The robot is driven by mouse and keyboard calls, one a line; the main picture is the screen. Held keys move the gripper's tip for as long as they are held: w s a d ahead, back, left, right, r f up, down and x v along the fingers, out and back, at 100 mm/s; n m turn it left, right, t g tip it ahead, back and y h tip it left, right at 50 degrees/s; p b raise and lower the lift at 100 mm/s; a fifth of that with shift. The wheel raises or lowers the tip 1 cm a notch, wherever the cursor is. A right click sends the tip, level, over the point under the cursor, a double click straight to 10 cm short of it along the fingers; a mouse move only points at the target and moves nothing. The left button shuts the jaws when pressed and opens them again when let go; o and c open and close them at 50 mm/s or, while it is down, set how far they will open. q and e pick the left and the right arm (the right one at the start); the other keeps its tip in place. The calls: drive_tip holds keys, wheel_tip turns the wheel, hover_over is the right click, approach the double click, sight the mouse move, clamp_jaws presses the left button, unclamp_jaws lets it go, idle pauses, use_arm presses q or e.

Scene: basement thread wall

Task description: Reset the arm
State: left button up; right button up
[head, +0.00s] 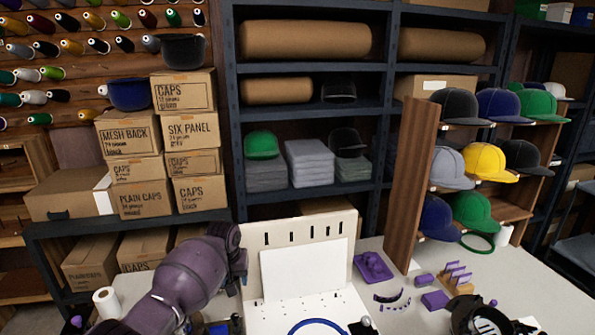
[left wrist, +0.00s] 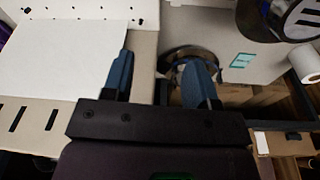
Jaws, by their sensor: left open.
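My left arm (head: 185,280) is purple and comes in from the lower left, over the left side of the work table. Its wrist end is beside the cream pegboard panel (head: 256,235). In the left wrist view my left gripper (left wrist: 160,78) has two blue fingers set wide apart, with nothing held between them. One finger lies over the cream board's edge, the other in front of a round cap-like thing that it partly hides. In the head view the fingertips are hard to make out. My right gripper is not seen.
A purple tray (head: 373,267) and small purple pieces lie right of the panel. A blue hoop (head: 318,327) is at the front. A wooden cap rack (head: 417,165) stands at the right. Stacked cap boxes (head: 183,92) stand behind my arm. A white roll (head: 107,302) is at the left.

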use_arm(q)
drive_tip(key=w+d+r+m+t+h, duration=0.2)
drive_tip(key=w+d+r+m+t, duration=0.2)
drive_tip(key=r+t, duration=0.55)
drive_tip(key=s+a+f, duration=0.3)
drive_tip(key=s+f, duration=0.3)
drive_tip(key=s, duration=0.8)
drive_tip(key=s+a+f+n+y, duration=0.1)
drive_tip(key=s+a+f, duration=0.3)
drive_tip(key=s, duration=1.1)
drive_tip(key=s+a+f+y, duration=0.1)
drive_tip(key=s+a+f, duration=0.3)
drive_tip(key=s+f, duration=0.5)
drive_tip(key=s, duration=0.5)
drive_tip(key=shift+s+a+n, duration=0.15)
drive_tip(key=shift+s+n, duration=0.15)
drive_tip(key=shift+s, duration=0.1)
